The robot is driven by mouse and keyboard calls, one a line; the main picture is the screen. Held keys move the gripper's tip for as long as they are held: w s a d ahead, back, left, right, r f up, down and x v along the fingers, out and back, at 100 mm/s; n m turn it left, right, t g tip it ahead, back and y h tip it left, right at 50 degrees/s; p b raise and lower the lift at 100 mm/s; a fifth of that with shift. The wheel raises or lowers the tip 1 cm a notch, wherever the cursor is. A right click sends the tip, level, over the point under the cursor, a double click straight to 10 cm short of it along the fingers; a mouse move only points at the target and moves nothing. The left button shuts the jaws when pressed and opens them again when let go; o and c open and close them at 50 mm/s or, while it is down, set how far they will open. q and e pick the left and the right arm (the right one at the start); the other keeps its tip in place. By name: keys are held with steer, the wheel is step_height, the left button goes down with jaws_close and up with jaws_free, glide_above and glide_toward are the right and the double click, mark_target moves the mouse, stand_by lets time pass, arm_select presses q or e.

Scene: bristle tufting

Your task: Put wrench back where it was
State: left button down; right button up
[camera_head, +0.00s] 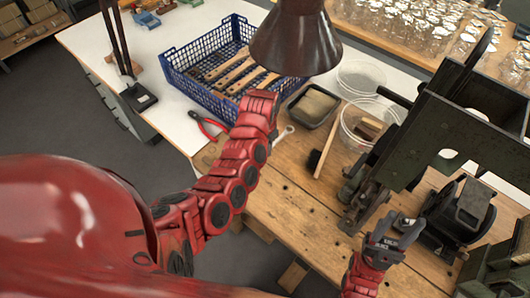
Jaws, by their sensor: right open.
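A silver wrench (285,132) lies at the left part of the wooden workbench, just right of my left arm. Only one end of it shows clearly; the arm covers the rest. My left arm reaches up to the blue crate's front corner, and its gripper is hidden from view. My right gripper (398,234) is at the lower right, low in front of the dark machine. Its grey fingers are apart and nothing shows between them.
A blue crate (185,84) holds wooden brush handles. Red pliers (208,127) lie on the white table. A dark tray (293,112), a brush (327,150), clear bowls (360,76) and a dark machine (459,125) stand on the bench. A lamp (296,42) hangs above. The front bench middle is clear.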

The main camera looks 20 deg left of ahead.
arm_select(q)
steer(key=shift+w+a+f, duration=0.1)
steer(key=shift+f+p, duration=0.6)
steer(key=shift+f, duration=1)
steer(key=shift+f, duration=0.2)
steer(key=c, duration=0.7)
jaws_free()
steer(key=shift+c, duration=0.2)
steer(key=shift+r, duration=0.15)
